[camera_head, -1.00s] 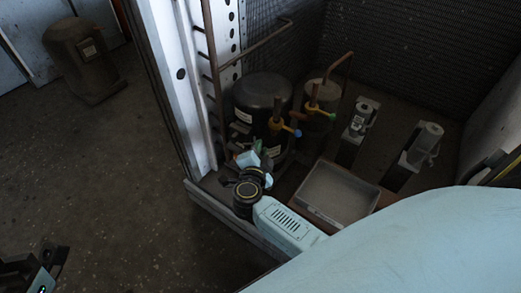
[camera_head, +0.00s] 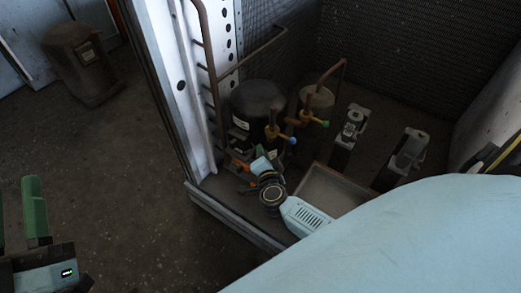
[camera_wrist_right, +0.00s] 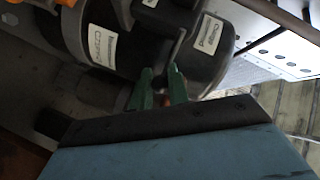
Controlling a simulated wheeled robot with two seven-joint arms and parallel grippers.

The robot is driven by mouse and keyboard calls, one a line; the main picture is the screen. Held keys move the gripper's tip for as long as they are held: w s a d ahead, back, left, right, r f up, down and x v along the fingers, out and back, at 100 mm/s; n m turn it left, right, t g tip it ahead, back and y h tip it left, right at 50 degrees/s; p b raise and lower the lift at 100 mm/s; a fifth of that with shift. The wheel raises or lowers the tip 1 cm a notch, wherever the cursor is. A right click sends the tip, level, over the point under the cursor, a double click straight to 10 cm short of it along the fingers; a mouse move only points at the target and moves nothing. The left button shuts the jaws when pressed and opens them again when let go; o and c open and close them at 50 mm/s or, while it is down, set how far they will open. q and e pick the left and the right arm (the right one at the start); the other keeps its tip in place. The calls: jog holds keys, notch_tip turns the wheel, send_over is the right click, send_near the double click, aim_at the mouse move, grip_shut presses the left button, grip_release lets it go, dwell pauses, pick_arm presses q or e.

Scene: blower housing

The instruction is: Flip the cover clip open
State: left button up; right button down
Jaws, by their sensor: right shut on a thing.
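The black compressor (camera_head: 258,104) stands in the open housing in the head view. Its dark body with white labels fills the upper wrist view (camera_wrist_right: 105,45). A thin dark bar, which looks like the cover clip (camera_wrist_right: 176,50), runs along its side. My right gripper (camera_wrist_right: 160,82) has its green fingertips close together at the clip's lower end, shut on it. The exact contact is dark and partly hidden by the fingers. In the head view the right fingertips are hard to make out beside the compressor's base. My left gripper (camera_head: 20,215) is at the lower left, fingers apart and empty.
Copper pipes with valves (camera_head: 306,118) rise beside the compressor. A shallow tray (camera_head: 335,190) and two small grey devices (camera_head: 350,130) (camera_head: 408,150) stand to the right. The white housing post (camera_head: 195,90) is close on the left. Open floor lies left of the housing.

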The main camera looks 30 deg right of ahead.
jog(key=shift+d+n+y, duration=0.35)
jog(key=shift+n+y, duration=0.35)
jog(key=shift+y, duration=0.1)
jog(key=shift+d+n+t+y, duration=0.15)
jog(key=shift+n+t+y, duration=0.15)
jog(key=shift+y, duration=0.1)
pick_arm(q)
jog(key=shift+w+f+g+y, duration=0.2)
jog(key=shift+f+g+y, duration=0.1)
jog(key=shift+f, duration=0.25)
pick_arm(e)
jog(key=shift+w+d+f+n+t+y, duration=0.15)
jog(key=shift+n+y, duration=0.25)
jog(key=shift+y, duration=0.2)
jog(key=shift+d+r+n+t+y, duration=0.15)
jog(key=shift+n+y, duration=0.25)
jog(key=shift+y, duration=0.2)
jog(key=shift+f, duration=0.1)
jog(key=c, duration=1.4)
grip_release()
jog(key=shift+h, duration=0.3)
